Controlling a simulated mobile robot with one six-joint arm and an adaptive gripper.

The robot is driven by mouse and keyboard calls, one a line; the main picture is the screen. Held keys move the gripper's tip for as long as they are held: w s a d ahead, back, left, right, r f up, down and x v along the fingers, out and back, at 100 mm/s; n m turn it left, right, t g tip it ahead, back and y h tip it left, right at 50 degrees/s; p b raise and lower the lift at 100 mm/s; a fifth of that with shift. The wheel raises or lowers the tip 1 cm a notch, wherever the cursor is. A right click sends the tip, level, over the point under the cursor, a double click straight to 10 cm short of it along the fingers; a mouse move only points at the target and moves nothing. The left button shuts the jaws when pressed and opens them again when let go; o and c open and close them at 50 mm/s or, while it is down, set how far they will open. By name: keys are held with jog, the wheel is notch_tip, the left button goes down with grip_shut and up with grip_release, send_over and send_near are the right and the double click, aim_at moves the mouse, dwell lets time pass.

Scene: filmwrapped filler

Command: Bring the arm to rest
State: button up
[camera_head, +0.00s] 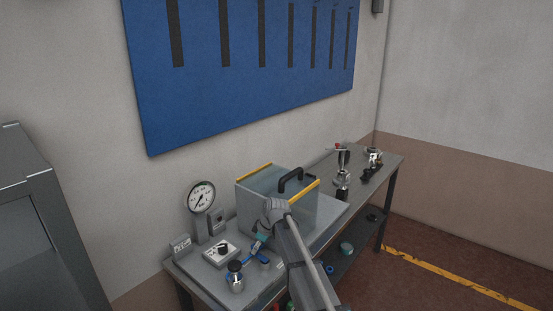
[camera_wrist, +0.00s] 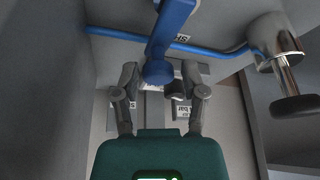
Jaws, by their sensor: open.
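My gripper (camera_head: 258,243) is over the front left part of the bench, partly hidden by my arm in the head view. In the wrist view its two grey fingers (camera_wrist: 160,82) are spread apart with nothing clamped between them. A blue lever (camera_wrist: 172,25) with a rounded end reaches down the picture toward the gap between the fingers. I cannot tell whether it touches either finger. My arm runs from the lower middle of the head view up to a bent joint in front of a clear box.
The clear box (camera_head: 265,201) with yellow edges and a black handle stands close behind my arm. A round gauge (camera_head: 201,197), a knob box (camera_head: 222,252) and a black-topped metal fitting (camera_head: 236,280) stand nearby. Metal parts (camera_head: 343,180) stand at the bench's far end. A blue pipe (camera_wrist: 215,52) crosses the wrist view.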

jog(key=s+d+f+m+g+h, duration=0.1)
jog(key=s+d+m+h, duration=0.3)
jog(key=s+d+m, duration=1)
jog(key=s+d, duration=1)
jog(key=d, duration=0.2)
jog(key=shift+s+f+m, duration=0.15)
jog(key=shift+s+m, duration=0.05)
jog(key=shift+m, duration=0.2)
dwell(0.4)
